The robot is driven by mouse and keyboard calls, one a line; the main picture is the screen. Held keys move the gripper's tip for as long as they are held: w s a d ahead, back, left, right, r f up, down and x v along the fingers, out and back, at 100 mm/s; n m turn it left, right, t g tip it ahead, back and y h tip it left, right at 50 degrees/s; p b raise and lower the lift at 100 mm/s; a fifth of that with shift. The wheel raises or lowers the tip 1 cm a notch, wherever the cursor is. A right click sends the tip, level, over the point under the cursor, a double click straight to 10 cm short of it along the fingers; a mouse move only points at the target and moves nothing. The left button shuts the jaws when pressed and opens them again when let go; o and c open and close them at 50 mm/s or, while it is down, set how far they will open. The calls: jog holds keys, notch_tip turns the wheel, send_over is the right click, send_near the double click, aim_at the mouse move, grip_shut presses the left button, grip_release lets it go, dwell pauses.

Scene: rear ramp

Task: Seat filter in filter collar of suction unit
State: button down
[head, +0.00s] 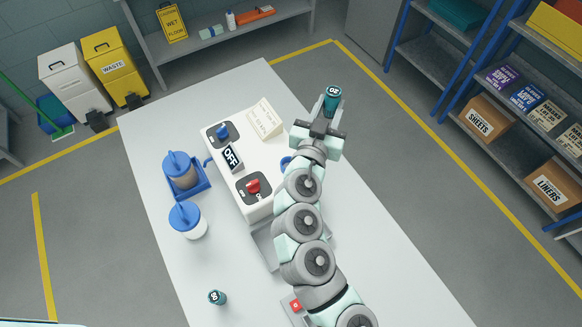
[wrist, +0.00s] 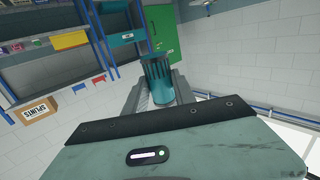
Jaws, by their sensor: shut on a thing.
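My gripper (head: 328,107) is shut on a dark teal cylindrical filter (head: 333,94), past the far right edge of the white table in the head view. In the wrist view the filter (wrist: 157,76) sits upright between the two grey fingers (wrist: 158,95). The white suction unit (head: 251,196) stands on the table to the left of my arm, with a blue knob, a red knob and an "OFF" sign. A blue part (head: 285,162) at its right side is mostly hidden by my arm; I cannot tell whether it is the filter collar.
A second teal cylinder (head: 216,297) stands at the table's near left. A blue-lidded canister (head: 188,222) and another in a blue holder (head: 182,176) stand left of the unit. Blue-posted shelves (head: 500,110) are at right.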

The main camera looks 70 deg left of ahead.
jog(key=s+a+f+n+g+y, duration=0.2)
jog(key=s+f, duration=0.2)
jog(key=s, duration=0.6)
notch_tip(320, 180, down, 15)
jog(key=b, duration=0.5)
jog(key=shift+r, duration=0.1)
jog(key=shift+w+f+b, duration=0.15)
jog(key=shift+f+b, duration=0.2)
jog(key=shift+f, duration=0.9)
jog(key=shift+w+f+b, duration=0.1)
jog(key=shift+f+b, duration=0.2)
jog(key=shift+f, duration=0.95)
jog(key=c, duration=1)
grip_release()
jog(key=shift+s, duration=0.15)
jog(key=shift+c, duration=0.2)
jog(key=shift+d, duration=0.1)
jog(key=shift+r, duration=0.15)
jog(key=shift+d, duration=0.1)
jog(key=b+v, duration=0.1)
jog(key=v, duration=0.3)
jog(key=shift+s+d, duration=0.1)
jog(key=shift+d, duration=0.25)
jog(key=shift+s+d, duration=0.2)
